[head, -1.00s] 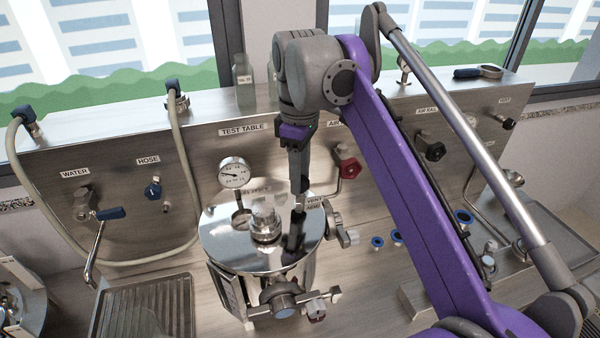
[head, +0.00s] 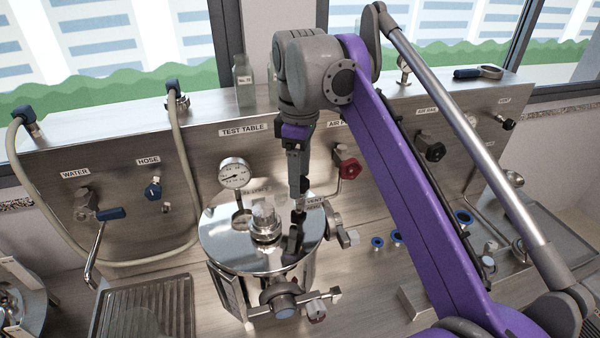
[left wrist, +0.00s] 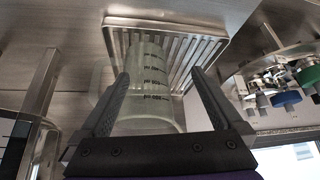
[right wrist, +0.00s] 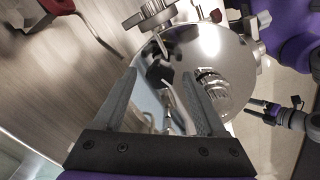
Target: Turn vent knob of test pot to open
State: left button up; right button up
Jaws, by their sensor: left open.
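The test pot (head: 222,240) stands on the steel bench with a shiny round lid, which also fills the upper middle of the right wrist view (right wrist: 215,45). My right gripper (head: 298,213) points down over the lid's right side, beside the VENT label (head: 315,201). In the right wrist view a black knob (right wrist: 159,75), seemingly the vent knob, shows between its open fingertips. I cannot tell whether they touch it.
A pressure gauge (head: 235,173) rises behind the pot. A red valve knob (head: 350,168) is on the back panel right of my gripper. Side fittings (head: 345,238) stick out of the pot. A ribbed drain tray (head: 178,300) lies at front left.

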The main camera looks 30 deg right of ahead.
notch_tip(320, 180, up, 11)
jog(key=shift+f, duration=0.15)
dwell(0.7)
